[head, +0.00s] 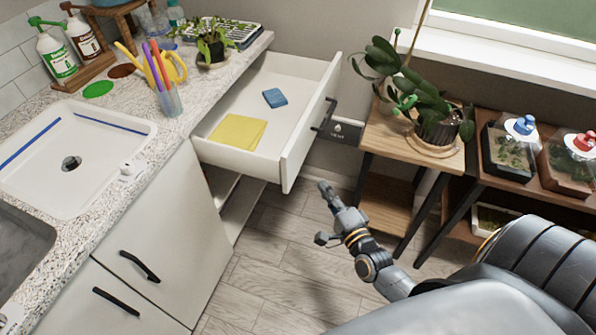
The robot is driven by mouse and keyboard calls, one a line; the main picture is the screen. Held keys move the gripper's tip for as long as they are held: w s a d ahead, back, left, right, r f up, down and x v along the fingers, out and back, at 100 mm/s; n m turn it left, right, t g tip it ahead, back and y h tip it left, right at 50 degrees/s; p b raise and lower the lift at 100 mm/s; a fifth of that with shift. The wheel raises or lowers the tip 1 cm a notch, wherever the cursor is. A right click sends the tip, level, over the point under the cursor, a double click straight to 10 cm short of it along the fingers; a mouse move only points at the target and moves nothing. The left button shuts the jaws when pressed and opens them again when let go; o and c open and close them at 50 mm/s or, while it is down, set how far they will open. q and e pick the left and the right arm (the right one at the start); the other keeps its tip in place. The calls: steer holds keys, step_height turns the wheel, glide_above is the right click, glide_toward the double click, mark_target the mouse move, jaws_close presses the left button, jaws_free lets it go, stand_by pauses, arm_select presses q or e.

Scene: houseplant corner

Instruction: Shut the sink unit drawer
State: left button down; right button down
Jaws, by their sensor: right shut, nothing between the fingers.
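The sink unit drawer (290,155) is white and stands pulled out from under the speckled countertop. A black bar handle (324,115) is on its front, which faces right. A folded yellow cloth (238,132) and a blue sponge (275,98) lie inside it. My right gripper (326,188) is shut and empty. It appears in front of the floor, just below and to the right of the drawer front's lower corner, apart from the handle. My left gripper is not in view.
A wooden plant stand (395,135) with a potted plant (438,125) stands close to the right of the drawer front. Lidded planters (515,145) sit on a shelf farther right. Open floor (275,270) lies below. A cup of pens (168,100) stands on the counter.

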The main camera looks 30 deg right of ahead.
glide_toward(295, 162)
steer(key=w+d, duration=0.3)
steer(key=shift+w+a+p, duration=0.45)
steer(key=shift+w+a, duration=0.45)
steer(key=shift+w, duration=0.35)
steer(key=shift+w+a, duration=0.2)
steer(key=shift+a, duration=0.05)
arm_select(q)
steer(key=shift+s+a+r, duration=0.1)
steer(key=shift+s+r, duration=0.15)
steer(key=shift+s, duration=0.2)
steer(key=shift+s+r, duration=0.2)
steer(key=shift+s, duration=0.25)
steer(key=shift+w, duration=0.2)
arm_select(e)
steer(key=shift+w, duration=0.1)
